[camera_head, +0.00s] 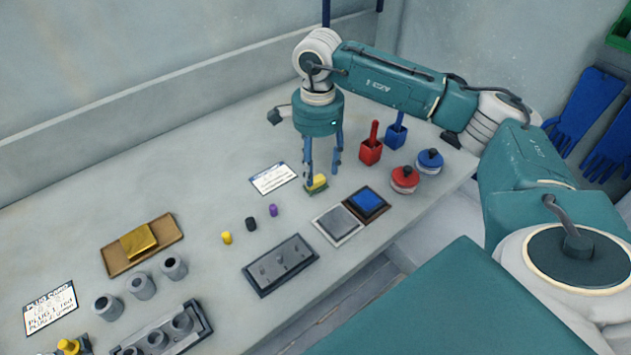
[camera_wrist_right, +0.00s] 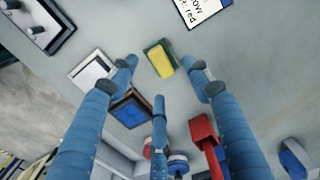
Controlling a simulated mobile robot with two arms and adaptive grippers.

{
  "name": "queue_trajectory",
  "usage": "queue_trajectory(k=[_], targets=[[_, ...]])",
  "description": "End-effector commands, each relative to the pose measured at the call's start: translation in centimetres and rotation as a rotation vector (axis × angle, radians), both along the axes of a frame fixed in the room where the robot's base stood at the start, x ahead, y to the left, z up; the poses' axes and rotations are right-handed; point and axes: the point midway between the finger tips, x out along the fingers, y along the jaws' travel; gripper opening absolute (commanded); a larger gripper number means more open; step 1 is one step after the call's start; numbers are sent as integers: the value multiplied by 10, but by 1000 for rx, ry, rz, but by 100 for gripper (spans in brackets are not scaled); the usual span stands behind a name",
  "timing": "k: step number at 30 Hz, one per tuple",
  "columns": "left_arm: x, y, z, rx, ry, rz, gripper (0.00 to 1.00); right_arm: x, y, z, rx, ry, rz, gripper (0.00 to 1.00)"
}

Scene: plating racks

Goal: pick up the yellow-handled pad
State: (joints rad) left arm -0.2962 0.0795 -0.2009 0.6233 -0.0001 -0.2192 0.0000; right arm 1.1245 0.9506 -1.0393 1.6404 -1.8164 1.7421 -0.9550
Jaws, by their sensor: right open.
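The yellow-handled pad (camera_head: 318,184) lies on the grey bench, just right of a small white card. In the right wrist view the pad (camera_wrist_right: 160,60) shows a yellow handle on a dark green base. My right gripper (camera_head: 322,170) points down over the pad with its fingers spread. In the wrist view the open fingers (camera_wrist_right: 160,74) stand to either side of the pad, with a third finger below it in the picture. Nothing is held; the head view does not clearly show whether any finger touches the pad. My left gripper is not in view.
A grey square plate (camera_head: 338,224) and a blue pad in a brown tray (camera_head: 384,205) lie nearby. A red holder (camera_head: 371,150), a blue holder (camera_head: 396,135) and red and blue lidded pots stand right. A plug rack (camera_head: 281,268) and small plugs lie left.

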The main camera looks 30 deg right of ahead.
Motion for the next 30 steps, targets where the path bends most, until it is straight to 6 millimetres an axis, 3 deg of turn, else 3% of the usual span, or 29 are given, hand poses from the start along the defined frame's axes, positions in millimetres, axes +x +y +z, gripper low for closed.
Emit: queue_trajectory(k=[3,6,15,17,22,30], targets=[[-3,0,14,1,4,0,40,-4,3,-16,-1,7,1,49],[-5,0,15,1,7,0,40,-3,3,-30,0,4,-1,49],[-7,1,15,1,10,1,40,-2,3,-38,0,0,0,49],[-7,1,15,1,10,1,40,-2,3,-38,0,1,0,41],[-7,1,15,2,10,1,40,-2,3,-38,0,1,0,7],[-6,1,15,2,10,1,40,-2,3,-37,0,0,0,4]])
